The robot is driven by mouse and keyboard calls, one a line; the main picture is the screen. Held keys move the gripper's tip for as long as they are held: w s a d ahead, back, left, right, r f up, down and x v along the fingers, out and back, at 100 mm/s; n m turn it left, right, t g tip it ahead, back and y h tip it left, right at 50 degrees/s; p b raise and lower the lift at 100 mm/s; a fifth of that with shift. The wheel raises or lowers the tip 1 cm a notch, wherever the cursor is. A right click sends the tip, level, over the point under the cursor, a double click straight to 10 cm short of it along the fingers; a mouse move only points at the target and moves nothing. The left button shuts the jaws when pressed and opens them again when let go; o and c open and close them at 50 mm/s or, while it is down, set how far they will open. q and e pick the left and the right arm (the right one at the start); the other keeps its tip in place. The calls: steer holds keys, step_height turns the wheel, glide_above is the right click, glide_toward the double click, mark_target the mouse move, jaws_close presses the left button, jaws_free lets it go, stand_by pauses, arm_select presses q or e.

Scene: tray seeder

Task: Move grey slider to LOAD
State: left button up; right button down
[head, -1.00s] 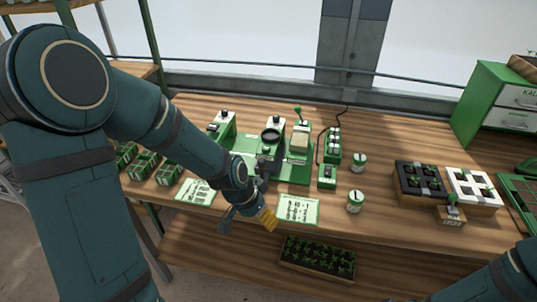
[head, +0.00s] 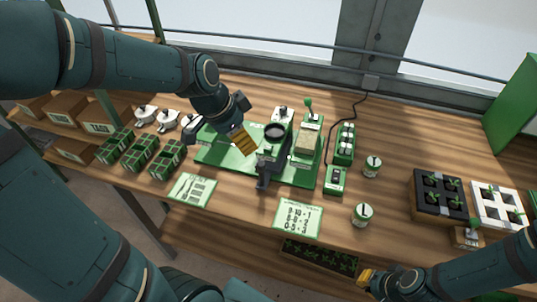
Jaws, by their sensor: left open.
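The green seeder (head: 215,158) stands on the wooden bench. A dark grey slider-like part (head: 263,182) projects from its front on a slanted dark rail; I take it for the grey slider. No LOAD mark is readable. My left gripper (head: 238,140) is open, with a yellow pad showing, over the seeder's left half. It is up and left of the slider and appears apart from it. It hides part of the seeder behind it. My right gripper (head: 368,279) is low at the bench front, far from the seeder; its jaws are not clear.
Printed cards (head: 298,218) lie in front of the seeder. Two small jars (head: 362,215) and a green control box (head: 335,181) stand to its right. A black cell tray (head: 440,195) is further right. Green pots (head: 167,159) are at left.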

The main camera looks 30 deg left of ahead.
mark_target(261, 164)
arm_select(q)
steer(key=b+x, duration=0.1)
steer(key=x, duration=0.7)
steer(key=b+x, duration=0.1)
steer(key=x, duration=0.4)
steer(key=shift+s+f+b, duration=0.1)
steer(key=shift+s+b, duration=0.15)
steer(key=shift+b, duration=0.05)
arm_select(e)
steer(key=shift+s+a+f, duration=0.1)
steer(key=shift+s+f, duration=0.3)
steer(key=shift+f, duration=0.25)
steer(key=shift+s+f, duration=0.35)
steer(key=shift+f, duration=0.25)
arm_select(q)
jaws_close()
